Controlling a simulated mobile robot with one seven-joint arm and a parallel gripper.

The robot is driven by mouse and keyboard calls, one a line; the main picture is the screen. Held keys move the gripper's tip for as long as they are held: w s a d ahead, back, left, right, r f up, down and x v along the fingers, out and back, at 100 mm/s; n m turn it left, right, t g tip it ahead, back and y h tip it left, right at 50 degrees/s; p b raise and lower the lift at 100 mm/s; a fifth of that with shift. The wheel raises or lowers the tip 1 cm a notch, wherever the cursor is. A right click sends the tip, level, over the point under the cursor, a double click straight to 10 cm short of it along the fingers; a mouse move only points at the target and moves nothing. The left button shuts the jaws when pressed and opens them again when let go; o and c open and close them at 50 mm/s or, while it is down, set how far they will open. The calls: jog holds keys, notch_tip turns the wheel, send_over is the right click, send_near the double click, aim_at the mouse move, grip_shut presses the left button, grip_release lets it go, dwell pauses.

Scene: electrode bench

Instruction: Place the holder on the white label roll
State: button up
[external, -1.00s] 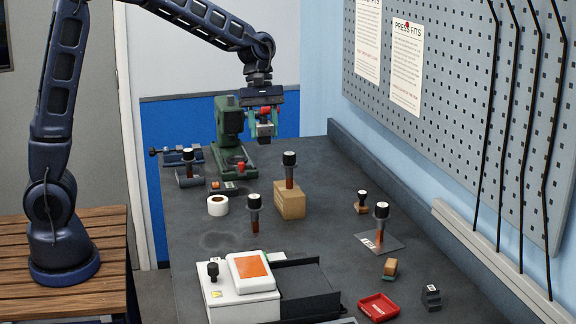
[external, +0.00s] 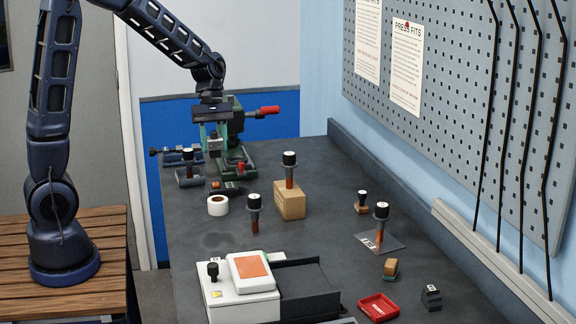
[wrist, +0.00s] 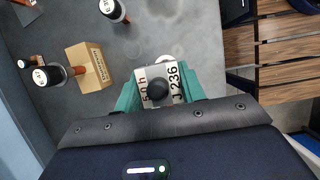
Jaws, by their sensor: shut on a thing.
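My gripper (external: 213,147), with green fingers, is shut on a small grey block with a black knob, probably the holder (wrist: 158,90). In the wrist view the holder shows white faces printed with black characters, between the fingers. In the external view the gripper holds it in the air, above and behind the white label roll (external: 217,205). The roll lies on the grey bench, with nothing on it. In the wrist view a sliver of the roll (wrist: 164,59) shows just beyond the holder; the rest is hidden.
A green press (external: 236,125) with a red handle stands close behind my gripper. A small dark block (external: 222,187) sits behind the roll. A black-capped rod (external: 254,215) and a cardboard-coloured box (external: 290,200) stand to its right. The bench left of the roll is clear.

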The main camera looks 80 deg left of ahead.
aim_at(219, 145)
notch_tip(219, 145, down, 13)
jog(key=shift+r, duration=0.1)
dwell(0.5)
jog(key=shift+f, duration=0.2)
jog(key=o, duration=1.2)
jog(key=v, duration=1.2)
jog(key=s+d+r+m+t+y, duration=0.1)
jog(key=s+d+r+m, duration=0.3)
jog(key=d+r, duration=0.2)
jog(key=s+d+r+m+y, duration=0.1)
jog(key=s+d+r+m, duration=0.35)
jog(key=d, duration=0.25)
jog(key=s+d+r+m+t+y, duration=0.1)
jog(key=s+d+r+m, duration=0.1)
jog(key=s, duration=0.4)
jog(key=s+d+r+m+t+y, duration=0.1)
jog(key=s+d+r+m+t, duration=0.1)
jog(key=s+d+m, duration=0.3)
jog(key=shift+s+d+r+m+t, duration=0.3)
jog(key=shift+s+m, duration=0.4)
jog(key=shift+m, duration=0.55)
